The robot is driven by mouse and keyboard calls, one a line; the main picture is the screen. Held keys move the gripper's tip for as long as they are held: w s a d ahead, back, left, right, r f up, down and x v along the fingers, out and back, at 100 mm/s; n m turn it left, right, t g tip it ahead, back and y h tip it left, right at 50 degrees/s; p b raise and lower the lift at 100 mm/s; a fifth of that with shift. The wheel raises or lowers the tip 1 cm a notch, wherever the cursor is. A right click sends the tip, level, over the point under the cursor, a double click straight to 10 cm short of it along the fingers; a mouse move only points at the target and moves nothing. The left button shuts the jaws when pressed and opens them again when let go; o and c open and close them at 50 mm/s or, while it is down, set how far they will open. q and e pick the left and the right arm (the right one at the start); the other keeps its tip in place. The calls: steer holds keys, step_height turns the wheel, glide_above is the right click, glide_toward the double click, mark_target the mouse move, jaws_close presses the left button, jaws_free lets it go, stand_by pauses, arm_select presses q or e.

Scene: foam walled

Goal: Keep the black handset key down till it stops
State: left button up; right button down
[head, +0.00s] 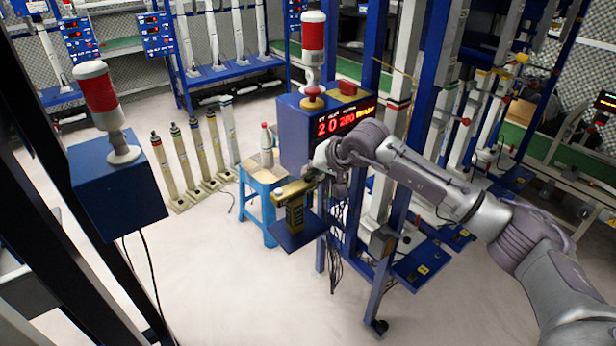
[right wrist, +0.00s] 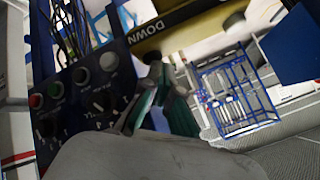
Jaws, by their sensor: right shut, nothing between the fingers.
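The yellow handset (head: 295,213) stands over a small blue shelf in the head view. In the right wrist view, the handset (right wrist: 195,22) crosses the top and bears the word DOWN. A dark key (right wrist: 151,57) shows at its lower edge beside my right fingertips, and a greyer round key (right wrist: 234,21) sits farther right. My right gripper (right wrist: 156,75) is shut and empty, its tips close under the handset at the dark key. I cannot tell whether they touch or how far the key is pressed. My left gripper is not in view.
A blue control box (head: 292,135) with a red lit display and a red-white lamp (head: 313,38) stands above the handset. A blue stool (head: 262,180) with a bottle is to its left. A knob panel (right wrist: 85,95) lies left in the wrist view. Cables hang below.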

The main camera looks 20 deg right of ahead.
steer(key=shift+r, duration=0.8)
steer(key=shift+r, duration=0.1)
steer(key=shift+r+p, duration=1.2)
steer(key=shift+r, duration=1.25)
